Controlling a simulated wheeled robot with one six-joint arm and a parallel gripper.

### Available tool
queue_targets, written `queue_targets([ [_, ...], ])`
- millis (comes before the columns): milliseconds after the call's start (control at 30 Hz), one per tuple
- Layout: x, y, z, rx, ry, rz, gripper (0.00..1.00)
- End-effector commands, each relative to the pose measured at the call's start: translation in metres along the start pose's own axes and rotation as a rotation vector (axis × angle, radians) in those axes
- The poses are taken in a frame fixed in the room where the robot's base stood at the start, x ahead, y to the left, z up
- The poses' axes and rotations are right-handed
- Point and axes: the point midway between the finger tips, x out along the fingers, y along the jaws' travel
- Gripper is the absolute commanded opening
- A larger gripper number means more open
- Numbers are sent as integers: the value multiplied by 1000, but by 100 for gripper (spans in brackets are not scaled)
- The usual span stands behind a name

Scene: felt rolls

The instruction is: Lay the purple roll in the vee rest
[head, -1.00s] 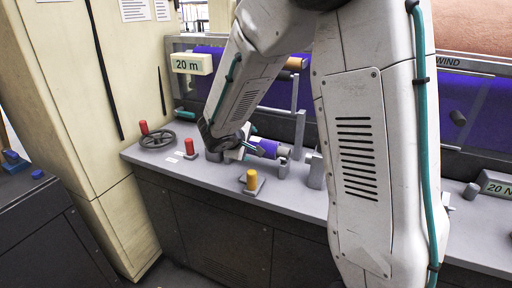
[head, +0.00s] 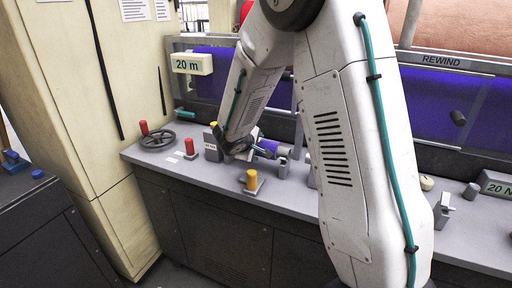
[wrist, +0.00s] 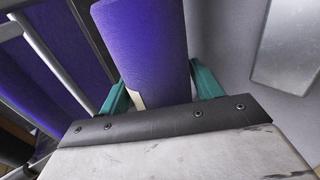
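The purple roll (head: 267,147) is over the grey bench in the head view, to the right of my gripper (head: 245,150). In the wrist view the roll (wrist: 148,50) runs away from me between the two teal fingers of my gripper (wrist: 160,90). The fingers lie close against both its sides, so it looks gripped. A small grey upright block (head: 284,168) stands just below the roll's right end. It may be part of the vee rest, but I cannot make out a vee. Contact between roll and block cannot be told. My arm hides part of the bench there.
The machine with wide purple felt (head: 437,100) stands behind. A cream cabinet (head: 75,120) borders the left.

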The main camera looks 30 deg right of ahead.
Motion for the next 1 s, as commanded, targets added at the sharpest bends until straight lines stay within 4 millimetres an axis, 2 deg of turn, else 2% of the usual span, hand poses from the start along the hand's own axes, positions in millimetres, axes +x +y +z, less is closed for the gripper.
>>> queue_targets([
  [33,0,0,0,0,0,0,50],
  [133,0,0,0,0,0,0,22],
  [1000,-7,9,0,0,0,1,21],
])
